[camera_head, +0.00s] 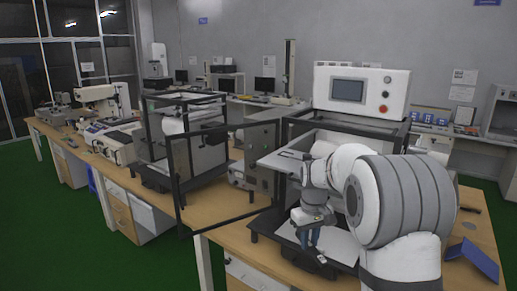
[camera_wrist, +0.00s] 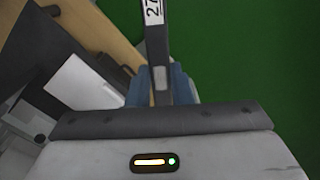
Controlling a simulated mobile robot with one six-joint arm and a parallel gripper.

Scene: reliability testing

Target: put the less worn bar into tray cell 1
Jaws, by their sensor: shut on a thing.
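My gripper (camera_head: 309,242) is at the front of the test machine in the head view, pointing down. Its blue fingers (camera_wrist: 161,92) are shut on a dark bar (camera_wrist: 157,45) in the wrist view. The bar has a white label reading "27" at the top of that view; the rest of the label is cut off. In the head view the bar's labelled end (camera_head: 321,259) shows small below the fingers. How worn the bar is cannot be told. I cannot make out a second bar or a tray with numbered cells.
The test machine (camera_head: 362,92) with its dark frame stands behind my gripper on the wooden table (camera_head: 215,205). In the wrist view, green floor (camera_wrist: 250,60) lies beyond the table edge. More instruments stand along the left.

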